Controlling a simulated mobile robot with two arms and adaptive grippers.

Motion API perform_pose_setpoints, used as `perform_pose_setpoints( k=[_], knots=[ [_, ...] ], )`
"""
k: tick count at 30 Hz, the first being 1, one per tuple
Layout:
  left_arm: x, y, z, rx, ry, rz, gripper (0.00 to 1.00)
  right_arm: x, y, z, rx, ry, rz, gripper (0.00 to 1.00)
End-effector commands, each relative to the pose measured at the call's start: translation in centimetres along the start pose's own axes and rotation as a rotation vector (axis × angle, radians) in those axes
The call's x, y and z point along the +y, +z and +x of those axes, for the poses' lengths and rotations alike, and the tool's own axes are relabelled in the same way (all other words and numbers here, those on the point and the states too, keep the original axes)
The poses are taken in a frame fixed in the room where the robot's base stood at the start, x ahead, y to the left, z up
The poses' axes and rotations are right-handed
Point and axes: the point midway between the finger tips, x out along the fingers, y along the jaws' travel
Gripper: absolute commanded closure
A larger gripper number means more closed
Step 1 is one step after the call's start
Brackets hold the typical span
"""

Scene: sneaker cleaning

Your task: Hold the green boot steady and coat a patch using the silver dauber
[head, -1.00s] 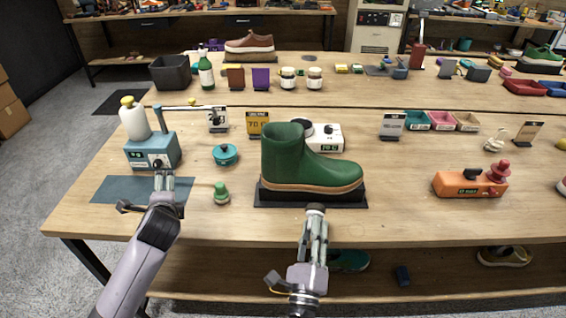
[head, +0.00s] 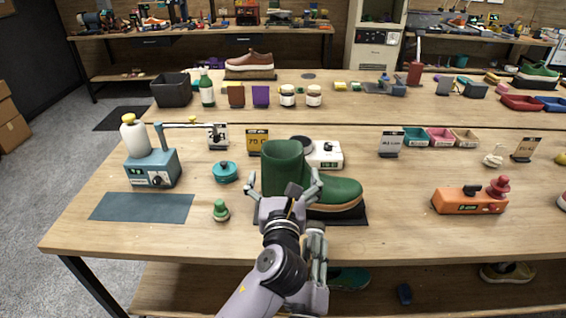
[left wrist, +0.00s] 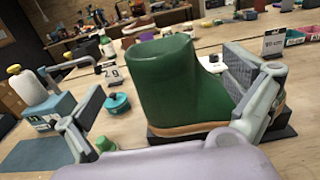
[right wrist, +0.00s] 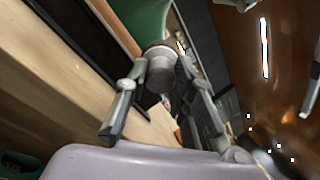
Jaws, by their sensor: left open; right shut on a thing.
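The green boot (head: 340,194) stands upright on a dark mat (head: 352,219) near the table's front edge. My open left gripper (head: 286,188) is at the boot's shaft, one finger on each side. In the left wrist view the boot (left wrist: 165,85) is between the spread fingers, with a visible gap on the left. My right gripper (right wrist: 160,85) is shut on the silver dauber (right wrist: 158,56), whose end points toward the boot. In the head view my left arm partly hides the right gripper and the dauber.
A teal machine with a white bottle (head: 152,165) stands at left, behind a blue-grey mat (head: 142,207). A green-topped piece (head: 221,211) and a teal pot (head: 225,172) are left of the boot. An orange device (head: 468,202) is at right, with clear table between.

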Motion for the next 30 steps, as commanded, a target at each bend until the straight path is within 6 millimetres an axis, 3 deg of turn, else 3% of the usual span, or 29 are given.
perform_pose_setpoints(
  k=[15, 21, 30],
  knots=[
    [0.1, -0.1, 9.1, 0.003, 0.003, -0.005, 0.00, 0.0, 0.0, 0.0, 0.000, 0.000, 0.000, 0.99],
    [0.1, -0.1, 10.6, 0.003, 0.002, -0.005, 0.00, 0.0, 0.0, 0.0, 0.000, 0.000, 0.000, 0.99],
    [0.1, -0.1, 10.8, 0.003, 0.002, -0.006, 0.00, 0.0, 0.0, 0.0, 0.000, 0.000, 0.000, 0.99]
  ],
)
